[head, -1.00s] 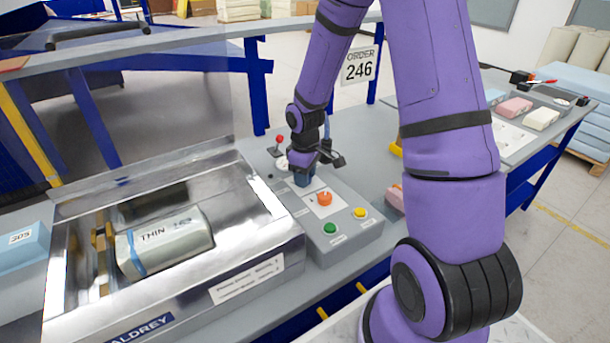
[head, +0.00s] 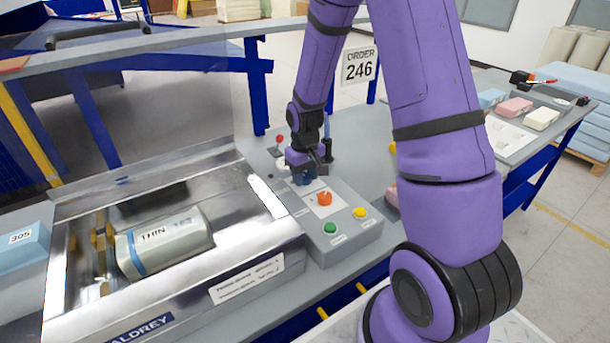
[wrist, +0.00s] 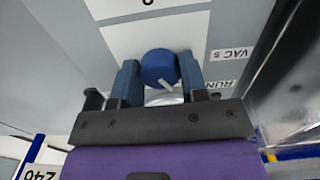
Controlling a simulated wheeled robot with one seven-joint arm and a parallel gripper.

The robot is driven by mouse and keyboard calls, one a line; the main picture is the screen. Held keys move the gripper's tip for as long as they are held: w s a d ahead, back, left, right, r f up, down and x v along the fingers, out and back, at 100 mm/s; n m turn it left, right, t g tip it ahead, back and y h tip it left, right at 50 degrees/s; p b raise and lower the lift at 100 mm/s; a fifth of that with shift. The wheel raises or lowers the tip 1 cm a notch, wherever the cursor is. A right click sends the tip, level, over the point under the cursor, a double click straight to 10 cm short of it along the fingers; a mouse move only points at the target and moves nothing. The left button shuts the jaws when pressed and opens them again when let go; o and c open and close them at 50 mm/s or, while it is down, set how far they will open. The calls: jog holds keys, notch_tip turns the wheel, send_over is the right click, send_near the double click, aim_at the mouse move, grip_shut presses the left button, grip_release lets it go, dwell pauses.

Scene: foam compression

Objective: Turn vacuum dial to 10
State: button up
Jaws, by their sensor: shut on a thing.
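The blue dial (wrist: 159,66) shows in the wrist view, a round knob with a white pointer line toward the picture's lower right. A label (wrist: 230,54) reading "VAC s" lies to its right. My gripper (wrist: 160,74) is shut on the dial, one blue finger on each side. In the head view my gripper (head: 304,178) reaches down onto the far part of the grey control box (head: 345,238). There the dial is hidden by the gripper, and its scale cannot be read.
On the control box sit an orange knob (head: 324,199), a green button (head: 330,228) and a yellow button (head: 360,213). A red-tipped lever (head: 279,139) stands behind. The metal chamber (head: 262,236) at left holds a wrapped block (head: 170,242) marked "THIN".

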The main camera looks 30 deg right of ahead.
aim_at(305, 176)
jog(key=shift+m, duration=0.6)
jog(key=o, duration=0.9)
jog(key=shift+o, duration=0.2)
notch_tip(305, 176, up, 11)
jog(key=shift+f, duration=0.1)
dwell(0.4)
